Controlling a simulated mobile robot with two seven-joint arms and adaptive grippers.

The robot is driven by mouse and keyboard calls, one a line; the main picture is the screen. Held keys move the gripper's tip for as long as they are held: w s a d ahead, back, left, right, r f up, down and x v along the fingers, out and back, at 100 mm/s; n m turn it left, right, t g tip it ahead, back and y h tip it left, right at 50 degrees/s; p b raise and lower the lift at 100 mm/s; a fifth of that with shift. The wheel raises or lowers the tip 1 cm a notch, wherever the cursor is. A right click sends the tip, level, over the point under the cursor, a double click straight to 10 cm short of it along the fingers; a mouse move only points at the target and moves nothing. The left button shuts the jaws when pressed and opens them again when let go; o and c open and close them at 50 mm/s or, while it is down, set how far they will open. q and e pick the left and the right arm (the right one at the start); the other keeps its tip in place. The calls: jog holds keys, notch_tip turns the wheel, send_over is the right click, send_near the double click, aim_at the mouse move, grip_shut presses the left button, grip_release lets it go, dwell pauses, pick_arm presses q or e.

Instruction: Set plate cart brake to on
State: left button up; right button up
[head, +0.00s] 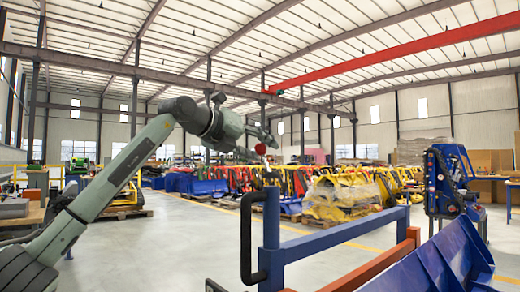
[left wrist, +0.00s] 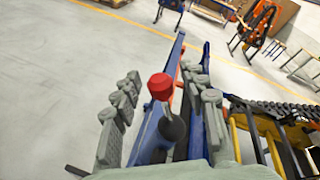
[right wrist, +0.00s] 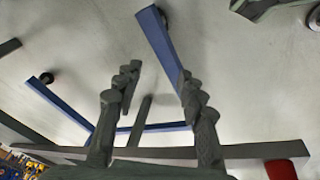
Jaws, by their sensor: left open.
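A red knob (left wrist: 160,86) on a dark stem shows between the fingers of my left gripper (left wrist: 163,74) in the left wrist view. The fingers are spread, with visible gaps on both sides of the knob. The head view shows a small red knob (head: 260,149) by the left gripper (head: 264,142), above a blue cart frame (head: 340,237) with a black handle (head: 247,240). The blue frame also shows below the knob in the left wrist view (left wrist: 146,138). In the right wrist view my right gripper (right wrist: 158,80) is open and empty, above floor and blue bars (right wrist: 60,105).
A blue ribbed rack (head: 440,262) and an orange-red bar (head: 375,265) lie at the lower right. A blue machine (head: 450,185) stands behind. In the right wrist view, a grey bar (right wrist: 260,151) crosses low and a red rounded end (right wrist: 281,170) shows. Floor at left is clear.

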pick_arm(q)
jog(key=v, duration=1.2)
